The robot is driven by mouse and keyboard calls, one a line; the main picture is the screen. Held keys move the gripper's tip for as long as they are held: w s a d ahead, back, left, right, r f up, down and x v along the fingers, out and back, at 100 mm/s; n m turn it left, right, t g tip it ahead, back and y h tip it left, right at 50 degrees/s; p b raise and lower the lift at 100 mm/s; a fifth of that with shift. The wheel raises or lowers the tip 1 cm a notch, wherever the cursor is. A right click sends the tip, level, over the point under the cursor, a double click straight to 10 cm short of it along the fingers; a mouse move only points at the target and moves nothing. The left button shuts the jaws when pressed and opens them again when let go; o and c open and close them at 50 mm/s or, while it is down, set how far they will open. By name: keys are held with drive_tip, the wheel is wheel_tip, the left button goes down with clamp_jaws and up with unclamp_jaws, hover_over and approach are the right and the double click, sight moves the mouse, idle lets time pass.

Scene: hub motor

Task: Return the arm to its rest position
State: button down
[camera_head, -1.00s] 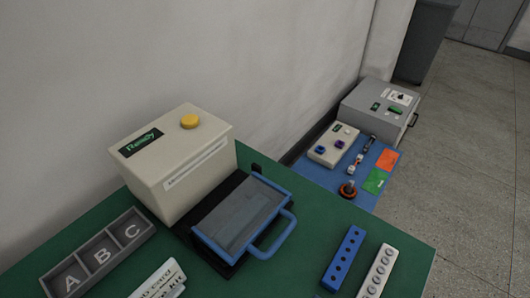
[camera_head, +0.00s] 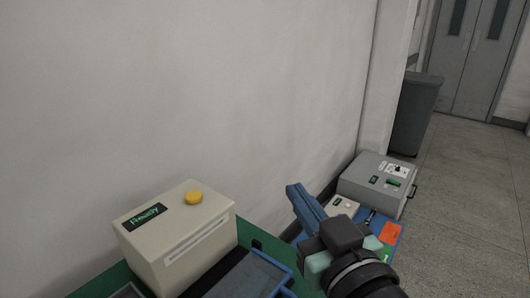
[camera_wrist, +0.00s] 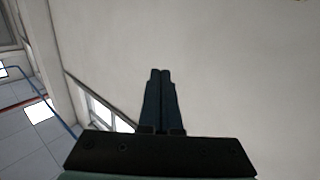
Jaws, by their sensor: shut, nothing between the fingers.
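My gripper (camera_head: 294,188) is raised at the lower right of the head view, its blue fingers pointing up and to the left. It appears in front of the blue mat and the far machines, clear of the objects. In the wrist view my gripper (camera_wrist: 160,72) has its two dark fingers together with nothing between them. Behind it the wrist view shows mostly plain wall.
A cream machine (camera_head: 180,240) with a yellow button and a "Ready" display stands on the green table (camera_head: 95,285). A grey box machine (camera_head: 375,183) stands farther right. A dark bin (camera_head: 415,112) and grey doors (camera_head: 478,50) are behind. The floor at right is clear.

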drive_tip(key=s+a+r+m+t+h+p, duration=0.1)
drive_tip(key=s+r+t+p, duration=0.2)
drive_tip(key=r, duration=1.1)
drive_tip(key=s+a+r+m+t+h+p, duration=0.1)
drive_tip(key=r+p, duration=0.6)
drive_tip(key=r, duration=0.7)
drive_tip(key=s+a+r+m+t+h+p, duration=0.2)
drive_tip(key=s+r+t+p, duration=0.4)
drive_tip(key=r, duration=0.8)
drive_tip(key=shift+a+r+h, duration=0.2)
drive_tip(key=shift+a+h, duration=0.25)
drive_tip(key=shift+h, duration=0.15)
